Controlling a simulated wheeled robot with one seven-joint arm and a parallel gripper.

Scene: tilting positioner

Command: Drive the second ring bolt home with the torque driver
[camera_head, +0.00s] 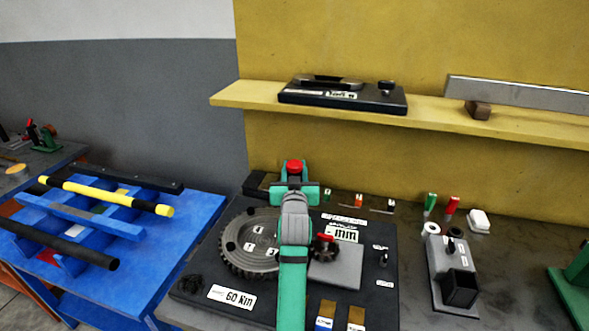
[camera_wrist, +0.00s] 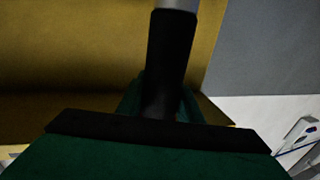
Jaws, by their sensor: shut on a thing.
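In the wrist view my gripper (camera_wrist: 160,118) is shut on a black cylindrical handle (camera_wrist: 170,60) with a grey shaft at its far end; it appears to be the torque driver. In the head view my green and grey arm (camera_head: 292,260) reaches over the positioner, and the gripper's fingertips cannot be made out there. A dark toothed ring (camera_head: 236,258) lies left of the arm, with dark round holes or bolts on its face and small white labels. Its right part is hidden behind my arm. I cannot tell which bolt is the second, or whether the driver touches one.
A red knob (camera_head: 325,246) and grey block (camera_head: 340,268) stand right of my arm on the black base plate (camera_head: 200,302). A dark open holder (camera_head: 462,288) is farther right. A yellow shelf (camera_head: 430,108) runs behind. A blue table (camera_head: 150,262) stands left.

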